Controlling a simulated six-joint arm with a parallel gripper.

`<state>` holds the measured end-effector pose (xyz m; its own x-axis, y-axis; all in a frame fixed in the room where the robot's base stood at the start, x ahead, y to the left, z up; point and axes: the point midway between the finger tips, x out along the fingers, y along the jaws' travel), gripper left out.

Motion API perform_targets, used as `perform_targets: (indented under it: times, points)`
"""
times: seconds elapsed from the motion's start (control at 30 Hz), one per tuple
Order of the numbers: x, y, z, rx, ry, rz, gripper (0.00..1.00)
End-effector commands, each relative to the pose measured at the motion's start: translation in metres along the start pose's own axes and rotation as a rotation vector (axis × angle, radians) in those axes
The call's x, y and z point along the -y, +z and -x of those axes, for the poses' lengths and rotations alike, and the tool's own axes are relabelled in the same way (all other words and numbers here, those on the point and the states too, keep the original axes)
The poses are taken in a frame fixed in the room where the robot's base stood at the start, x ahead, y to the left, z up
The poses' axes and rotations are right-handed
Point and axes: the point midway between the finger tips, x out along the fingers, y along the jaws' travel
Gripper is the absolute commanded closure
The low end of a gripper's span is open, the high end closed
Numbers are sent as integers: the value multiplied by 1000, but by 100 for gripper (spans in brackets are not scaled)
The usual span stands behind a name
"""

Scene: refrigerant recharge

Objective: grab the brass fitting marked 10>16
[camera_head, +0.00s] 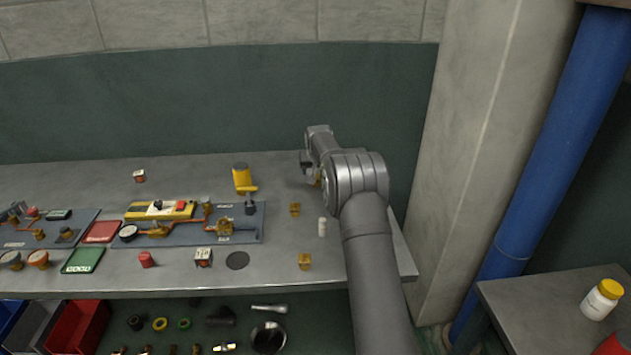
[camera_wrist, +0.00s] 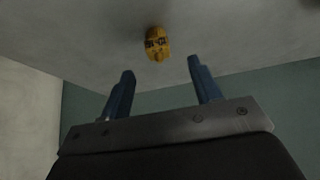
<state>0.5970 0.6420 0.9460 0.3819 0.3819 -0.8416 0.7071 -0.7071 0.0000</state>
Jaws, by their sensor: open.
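My gripper (camera_wrist: 161,70) is open, with its two blue fingers apart and nothing between them. In the wrist view a brass fitting (camera_wrist: 157,43) lies on the table just beyond the fingertips, roughly centred on the gap. It has dark marks that are too small to read. In the head view my gripper is at the back right of the table and partly hides a brass piece (camera_head: 317,180). Two other brass fittings stand on the table, one in the middle (camera_head: 295,209) and one near the front edge (camera_head: 304,261). I cannot read which is marked 10>16.
A white cylinder (camera_head: 322,227) stands close to my arm. A wall is behind the table.

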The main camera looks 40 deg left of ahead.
Motion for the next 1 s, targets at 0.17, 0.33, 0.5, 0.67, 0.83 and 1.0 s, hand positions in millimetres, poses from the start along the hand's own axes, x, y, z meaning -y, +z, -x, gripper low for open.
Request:
perform_targets:
  times: [0.17,0.33,0.5,0.67,0.83,1.0]
  points:
    - [-1,0,-9,0,0,0,42]
    - [-2,-1,-30,1,0,-1,42]
    - [-3,-1,-48,1,0,0,42]
    - [-3,-2,-54,0,0,0,42]
    - [-2,-2,-54,0,0,0,42]
    - [-2,-2,-54,0,0,0,66]
